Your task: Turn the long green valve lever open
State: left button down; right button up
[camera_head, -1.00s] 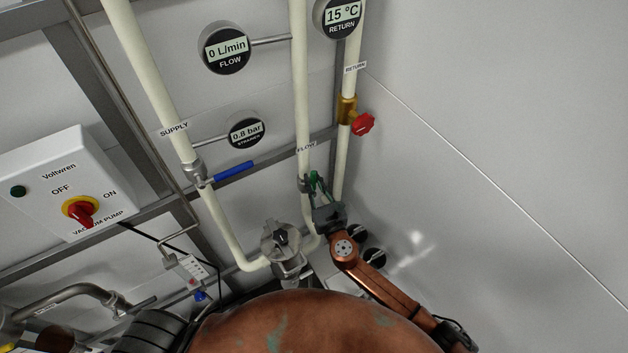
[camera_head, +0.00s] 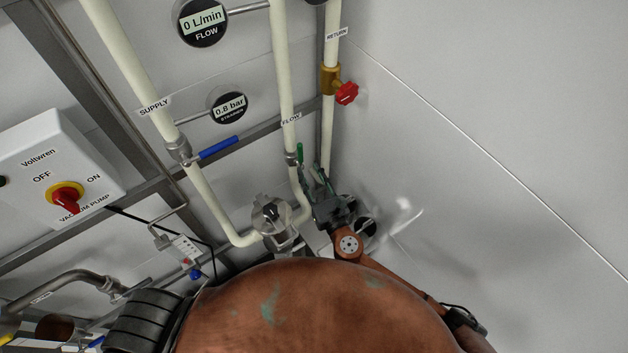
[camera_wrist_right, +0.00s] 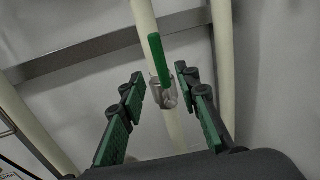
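The long green valve lever (camera_head: 300,153) sits on a metal valve on the pipe labelled FLOW. In the right wrist view the lever (camera_wrist_right: 159,60) points up along the pale pipe, tilted slightly left, with its metal valve body (camera_wrist_right: 163,92) below. My right gripper (camera_head: 314,178) is just below and right of the lever in the head view. In the wrist view its green-padded fingers (camera_wrist_right: 160,76) are apart, with the lever showing in the gap between them; I see no contact. My left gripper is not in view.
A blue lever (camera_head: 218,148) is on the SUPPLY pipe (camera_head: 130,75). A red knob (camera_head: 346,93) is on the RETURN pipe. A grey pump-like fitting (camera_head: 271,215) stands left of my right gripper. The flow gauge (camera_head: 203,22) reads 0 L/min. A bare wall (camera_head: 500,120) is at right.

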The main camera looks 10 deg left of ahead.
jog(key=v, duration=0.3)
jog(key=shift+s+d, duration=0.15)
jog(key=shift+s, duration=0.1)
dwell(0.4)
